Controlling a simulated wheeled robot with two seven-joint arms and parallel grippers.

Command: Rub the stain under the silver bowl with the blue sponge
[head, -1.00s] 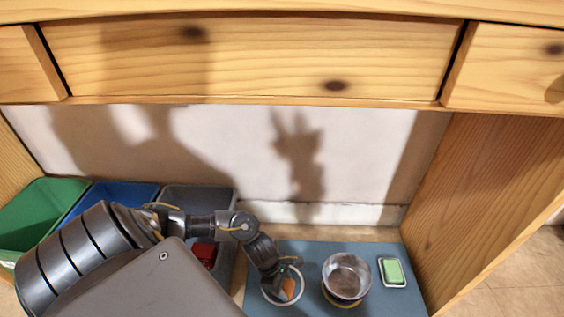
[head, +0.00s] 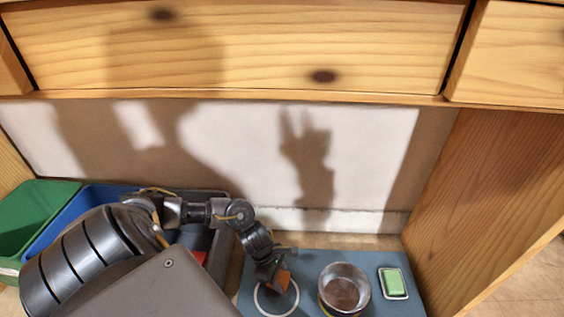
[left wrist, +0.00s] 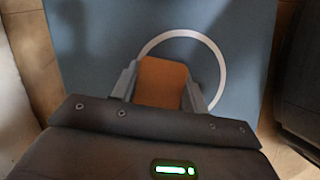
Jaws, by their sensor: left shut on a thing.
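The silver bowl (head: 344,287) stands upright on the blue-grey mat (head: 310,263), with a thin yellow edge showing at its base. The surface under it is hidden, and I see no stain. My left gripper (head: 273,279) is shut on an orange-brown block (head: 283,281), left of the bowl, over the far part of a white ring (head: 258,303) on the mat. In the left wrist view the block (left wrist: 161,82) sits between both fingers, with the ring (left wrist: 222,75) around it. I see no blue sponge. My right gripper is not in view.
A green block (head: 393,282) lies in a small dish (head: 406,293) right of the bowl. Green (head: 30,215), blue (head: 85,205) and grey (head: 222,245) bins stand at left; the grey one holds something red (head: 199,258). A wooden drawer front (head: 240,50) overhangs, and a wooden side panel (head: 480,200) stands at right.

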